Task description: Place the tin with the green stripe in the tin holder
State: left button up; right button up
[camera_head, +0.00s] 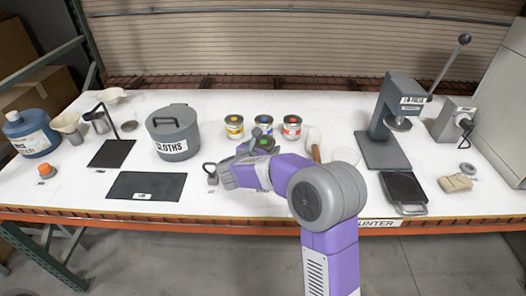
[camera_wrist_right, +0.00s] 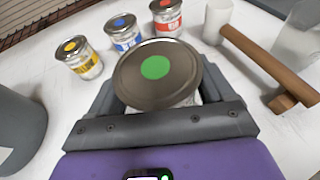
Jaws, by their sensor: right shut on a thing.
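The tin with a green dot on its lid (camera_wrist_right: 155,68) is between the jaws of my right gripper (camera_wrist_right: 157,98); its side stripe is mostly hidden. In the head view, the green lid mark (camera_head: 264,143) shows at my right gripper (camera_head: 260,147), in front of the row of tins. Whether the tin touches the table is unclear. Yellow (camera_head: 234,126), blue (camera_head: 264,124) and red (camera_head: 292,126) tins stand upright behind it. I cannot tell for certain which thing is the tin holder. My left gripper is out of view.
A grey CLOTHS pot (camera_head: 173,132) stands left of the tins. A wooden-handled mallet (camera_wrist_right: 265,60) lies right of the held tin. A lever press (camera_head: 385,135) stands at right. Dark mats (camera_head: 146,186) lie at left, with bare white table (camera_head: 210,100) behind the pot.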

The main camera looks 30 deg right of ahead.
jog(key=shift+f+b, duration=0.6)
jog(key=shift+f, duration=2.55)
jog(key=o, duration=1.1)
jog(key=v, duration=1.2)
jog(key=shift+p, duration=0.4)
